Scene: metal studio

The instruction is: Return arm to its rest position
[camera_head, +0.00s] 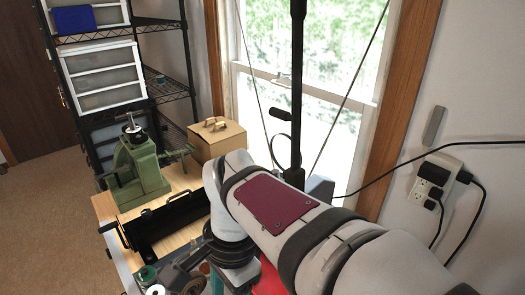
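My white arm (300,220) runs from the bottom right corner up toward the middle of the picture. A dark red plate sits on its upper link. The arm bends down at a joint (232,245) with black rings, over the workbench (104,205).
A green vise-like machine (140,165) and a black roller-like device (165,222) stand on the bench, left of my arm. A shelf rack (105,75), a window (335,60) and a wall outlet (433,175) with cables surround the bench.

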